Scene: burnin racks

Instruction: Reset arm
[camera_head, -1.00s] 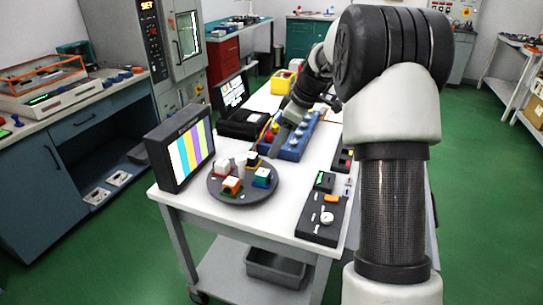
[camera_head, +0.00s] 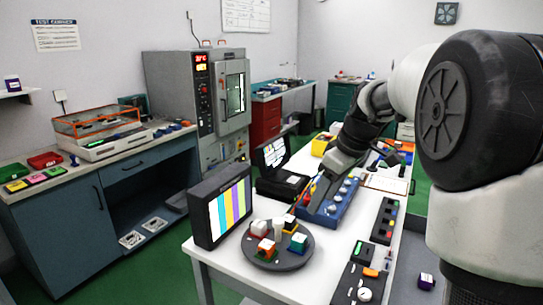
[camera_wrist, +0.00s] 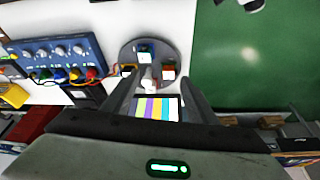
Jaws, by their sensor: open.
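My gripper (camera_head: 316,200) hangs over the white table, at the left side of the blue knob panel (camera_head: 345,196) and behind the round dark plate (camera_head: 260,262). In the wrist view my gripper (camera_wrist: 160,82) has its two fingers apart, with nothing held between them. The round plate (camera_wrist: 130,51) with several small coloured blocks lies beyond the fingertips. The colour-bar screen (camera_wrist: 157,109) shows between the fingers, farther off. My arm fills the right side of the head view.
The colour-bar monitor (camera_head: 228,211) stands at the table's left edge. Black control boxes (camera_head: 360,286) lie along the right. Green floor (camera_wrist: 240,55) is open beside the table.

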